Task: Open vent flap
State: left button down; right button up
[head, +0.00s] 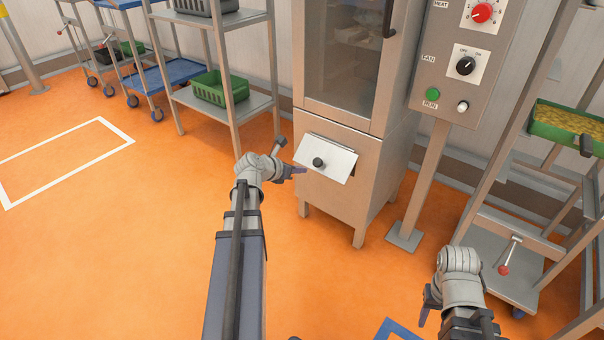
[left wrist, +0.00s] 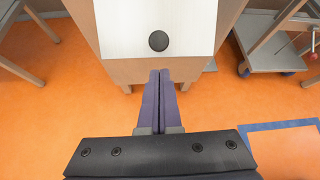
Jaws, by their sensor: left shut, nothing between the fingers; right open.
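The vent flap (head: 335,163) is a pale metal plate with a round black knob (head: 318,162), low on the front of a steel cabinet. Its lower edge appears to stand out from the cabinet front, tilted. My left gripper (head: 301,170) is shut and empty, its purple fingers close to the flap's lower left edge. In the left wrist view the closed fingertips (left wrist: 160,75) point at the area just below the flap (left wrist: 120,25) and its knob (left wrist: 158,41). Contact cannot be told. My right gripper (head: 425,308) is open, low at the right, away from the flap.
The cabinet (head: 345,205) has a glass door above the flap. A control panel (head: 450,95) on a post (head: 421,190) stands right of it. A shelf rack with a green crate (head: 220,88) is at the left, a trolley (head: 490,250) at the right. The orange floor in front is clear.

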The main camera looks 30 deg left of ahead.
aim_at(316, 165)
pick_arm(q)
jog(key=b+x, duration=0.3)
jog(key=x, duration=0.4)
jog(key=shift+f, duration=0.2)
jog(key=shift+w+d+f+b, duration=0.1)
jog(key=shift+w+f+b, duration=0.1)
jog(key=shift+w+b, duration=0.25)
jog(key=shift+s+r+p, duration=0.15)
jog(key=shift+r+p, duration=0.45)
jog(key=shift+p, duration=0.05)
jog(key=r+p, duration=0.1)
jog(key=p, duration=0.1)
jog(key=r+g+p, duration=0.1)
jog(key=p, duration=0.1)
jog(key=shift+s+r, duration=0.15)
jog(key=shift+s, duration=0.15)
